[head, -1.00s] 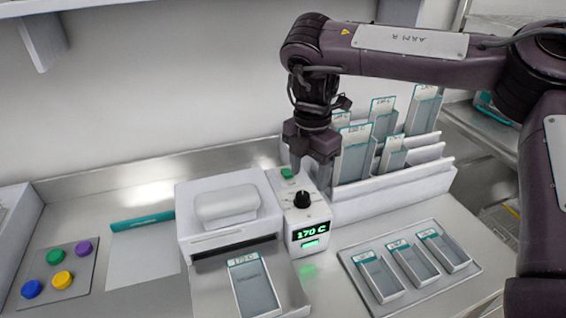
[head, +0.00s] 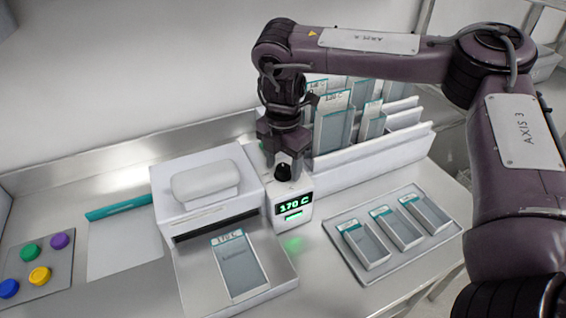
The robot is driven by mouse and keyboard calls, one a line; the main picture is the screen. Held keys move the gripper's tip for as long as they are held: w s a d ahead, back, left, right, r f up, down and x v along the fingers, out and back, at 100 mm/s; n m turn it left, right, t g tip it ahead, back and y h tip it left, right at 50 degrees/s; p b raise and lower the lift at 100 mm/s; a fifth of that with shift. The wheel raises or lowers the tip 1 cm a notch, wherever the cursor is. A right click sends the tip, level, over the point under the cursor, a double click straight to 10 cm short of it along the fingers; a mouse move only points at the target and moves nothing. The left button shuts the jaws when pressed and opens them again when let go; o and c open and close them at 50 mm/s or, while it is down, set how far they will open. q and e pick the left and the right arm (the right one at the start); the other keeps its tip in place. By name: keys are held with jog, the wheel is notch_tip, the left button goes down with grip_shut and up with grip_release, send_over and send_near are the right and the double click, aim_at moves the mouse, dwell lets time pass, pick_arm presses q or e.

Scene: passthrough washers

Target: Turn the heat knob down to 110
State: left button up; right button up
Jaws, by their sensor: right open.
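The heat control box (head: 290,212) is a white unit with a lit display (head: 294,205) that reads 170 C in green. The black heat knob (head: 283,171) is on top of it, behind the display. My right gripper (head: 284,162) points down over the box, with its fingers apart at the knob. The fingers look to be around or just behind the knob; I cannot tell whether they touch it. My left gripper is not in view.
A white sealer-like machine (head: 205,215) with a labelled tray (head: 240,265) stands left of the box. A rack of labelled pouches (head: 370,155) stands behind to the right. Colored pucks (head: 40,275) sit at the far left.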

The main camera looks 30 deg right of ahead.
jog(key=c, duration=1)
